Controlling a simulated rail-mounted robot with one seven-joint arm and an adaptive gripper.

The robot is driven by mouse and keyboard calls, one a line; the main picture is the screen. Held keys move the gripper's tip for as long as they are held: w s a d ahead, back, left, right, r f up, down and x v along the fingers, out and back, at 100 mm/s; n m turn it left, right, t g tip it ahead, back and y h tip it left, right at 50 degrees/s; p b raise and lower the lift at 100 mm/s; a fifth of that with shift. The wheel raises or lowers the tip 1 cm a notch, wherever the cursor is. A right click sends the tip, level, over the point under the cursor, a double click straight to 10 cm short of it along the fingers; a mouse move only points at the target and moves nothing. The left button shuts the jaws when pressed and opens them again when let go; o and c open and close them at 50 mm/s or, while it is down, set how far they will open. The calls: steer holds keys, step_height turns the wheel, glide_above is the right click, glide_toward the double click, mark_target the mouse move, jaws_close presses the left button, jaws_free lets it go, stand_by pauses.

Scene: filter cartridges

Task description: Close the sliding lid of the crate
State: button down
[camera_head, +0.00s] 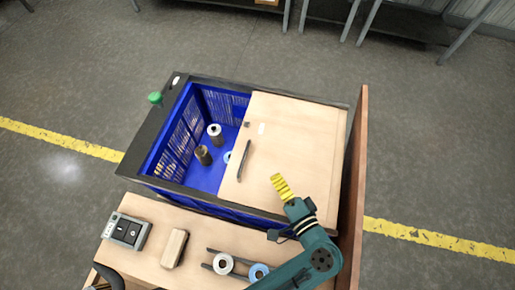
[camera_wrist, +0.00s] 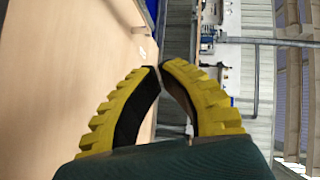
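The blue crate (camera_head: 207,178) has a dark rim and stands behind the workbench. Its wooden sliding lid (camera_head: 295,145) covers the right part, leaving the left part open. A dark bar handle (camera_head: 243,160) lies near the lid's left edge. Inside the open part stand a grey-white cartridge (camera_head: 214,130) and a brownish cartridge (camera_head: 203,155); a light blue ring is partly hidden by the lid edge. My gripper (camera_head: 276,178) with yellow fingers is above the lid's front part, right of the handle and apart from it. In the wrist view its fingertips (camera_wrist: 160,67) meet with nothing between them.
A tall wooden board (camera_head: 354,190) stands along the crate's right side. A green knob (camera_head: 155,98) is on the left rim. The front bench holds a grey device (camera_head: 127,230), a wooden block (camera_head: 175,248) and a rack with ring-shaped cartridges (camera_head: 223,263).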

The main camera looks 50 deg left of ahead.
mark_target(255, 163)
steer(key=shift+g+y, duration=0.3)
steer(key=shift+y, duration=0.1)
steer(key=f, duration=0.1)
steer(key=f+b, duration=0.1)
steer(key=s+a+f, duration=0.1)
steer(key=shift+f, duration=0.4)
steer(key=b+x, duration=0.4)
steer(key=x, duration=0.5)
steer(key=shift+a, duration=0.1)
steer(key=shift+a+r, duration=0.1)
steer(key=shift+a, duration=0.3)
